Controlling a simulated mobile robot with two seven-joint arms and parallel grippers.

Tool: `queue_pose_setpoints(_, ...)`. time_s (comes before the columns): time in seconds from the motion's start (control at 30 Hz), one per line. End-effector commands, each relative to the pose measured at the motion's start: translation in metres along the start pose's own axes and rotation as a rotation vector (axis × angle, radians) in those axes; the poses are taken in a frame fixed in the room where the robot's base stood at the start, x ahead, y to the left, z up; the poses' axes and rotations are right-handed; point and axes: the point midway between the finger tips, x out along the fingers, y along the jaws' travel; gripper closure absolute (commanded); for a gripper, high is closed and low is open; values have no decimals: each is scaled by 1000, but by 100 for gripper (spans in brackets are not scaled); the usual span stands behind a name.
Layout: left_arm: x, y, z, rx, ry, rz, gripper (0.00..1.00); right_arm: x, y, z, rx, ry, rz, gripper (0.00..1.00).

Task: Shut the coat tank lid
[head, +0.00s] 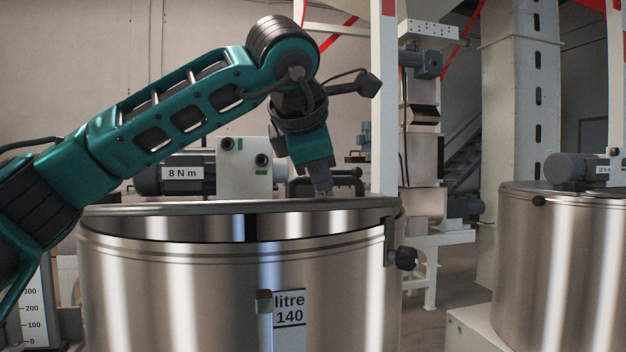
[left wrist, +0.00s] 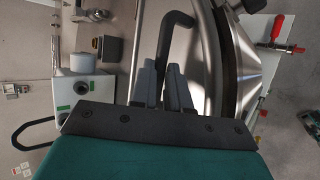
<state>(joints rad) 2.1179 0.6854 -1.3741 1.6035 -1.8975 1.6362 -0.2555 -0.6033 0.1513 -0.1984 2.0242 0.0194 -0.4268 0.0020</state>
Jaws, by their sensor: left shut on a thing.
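A steel tank (head: 180,290) with a "litre 140" label stands in front of me. No name reading "coat" is legible on it. Its lid (head: 150,208) lies nearly level over the top, with a dark gap between its near edge and the tank rim. My left gripper (head: 322,188) reaches down over the lid from above. In the left wrist view, my left gripper (left wrist: 160,80) is shut on a black bent handle (left wrist: 180,20), its fingers on either side of the bar. The steel lid or rim curves just right of the fingers there. My right gripper is not in view.
A motor marked "8 N m" (head: 150,182) and a pale block (head: 243,168) sit behind the lid's near edge. A dark knob clamp (head: 405,258) sticks out at the tank's right side. A second steel tank (head: 565,265) stands right, beyond a floor gap.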

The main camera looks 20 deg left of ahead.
Motion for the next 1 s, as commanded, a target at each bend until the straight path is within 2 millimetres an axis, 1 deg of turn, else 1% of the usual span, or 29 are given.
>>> queue_pose_setpoints(0.03,6,-11,-2,14,-1,27,100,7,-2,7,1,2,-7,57)
queue_pose_setpoints(0.2,8,-20,-3,15,-2,35,100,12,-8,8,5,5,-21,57)
queue_pose_setpoints(0.3,9,-24,-3,14,-1,34,100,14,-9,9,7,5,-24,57)
queue_pose_setpoints(0.47,7,-21,-2,14,0,33,100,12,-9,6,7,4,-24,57)
queue_pose_setpoints(0.5,7,-21,-3,14,0,33,81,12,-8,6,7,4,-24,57)
queue_pose_setpoints(0.7,7,-21,-3,13,0,33,61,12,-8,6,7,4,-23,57)
queue_pose_setpoints(0.73,7,-21,-3,13,0,33,59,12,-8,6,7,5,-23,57)
queue_pose_setpoints(1.0,5,-21,-3,13,0,34,59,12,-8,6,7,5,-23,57)
